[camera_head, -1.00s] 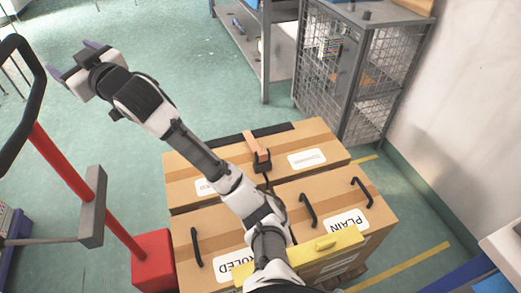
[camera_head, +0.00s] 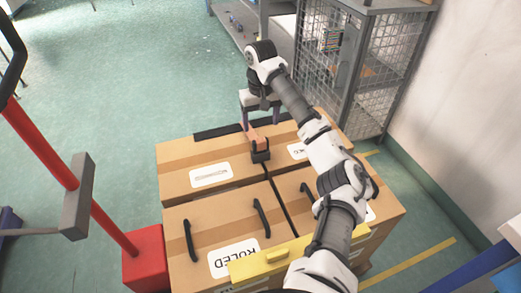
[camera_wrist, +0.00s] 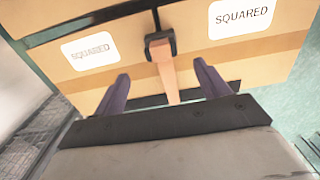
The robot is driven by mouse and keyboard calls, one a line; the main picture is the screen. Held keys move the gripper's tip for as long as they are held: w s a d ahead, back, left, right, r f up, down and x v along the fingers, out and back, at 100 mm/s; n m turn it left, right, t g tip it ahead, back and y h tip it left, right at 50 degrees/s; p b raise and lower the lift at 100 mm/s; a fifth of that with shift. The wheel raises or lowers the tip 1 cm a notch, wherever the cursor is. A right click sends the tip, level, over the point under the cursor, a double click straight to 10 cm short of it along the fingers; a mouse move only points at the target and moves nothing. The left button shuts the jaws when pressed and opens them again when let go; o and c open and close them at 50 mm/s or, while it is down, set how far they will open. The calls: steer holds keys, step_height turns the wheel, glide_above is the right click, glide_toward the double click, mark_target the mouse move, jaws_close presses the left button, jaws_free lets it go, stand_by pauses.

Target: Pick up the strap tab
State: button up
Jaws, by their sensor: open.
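The strap tab (camera_head: 254,138) is a tan-orange strip extending from a black buckle (camera_head: 261,156) on top of the cardboard boxes. My gripper (camera_head: 260,118) is open above the far edge of the boxes, beside the tab's free end. In the wrist view the tab (camera_wrist: 168,78) runs between the two purple fingers (camera_wrist: 161,84), with clear gaps on both sides. The black buckle (camera_wrist: 160,43) lies beyond the fingertips. I cannot tell the exact height between fingers and tab.
Cardboard boxes (camera_head: 180,178) with black handles fill the space below the arm. A yellow bar (camera_head: 270,257) lies at their near edge. A wire cage (camera_head: 345,75) stands at back right. A red post and base (camera_head: 144,262) are at left. Green floor is open at back left.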

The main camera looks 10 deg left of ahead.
mark_target(260, 140)
step_height(260, 140, down, 9)
steer(key=shift+s+f+b, duration=0.15)
steer(key=shift+b, duration=0.6)
steer(key=c, duration=1.1)
steer(key=shift+r, duration=0.2)
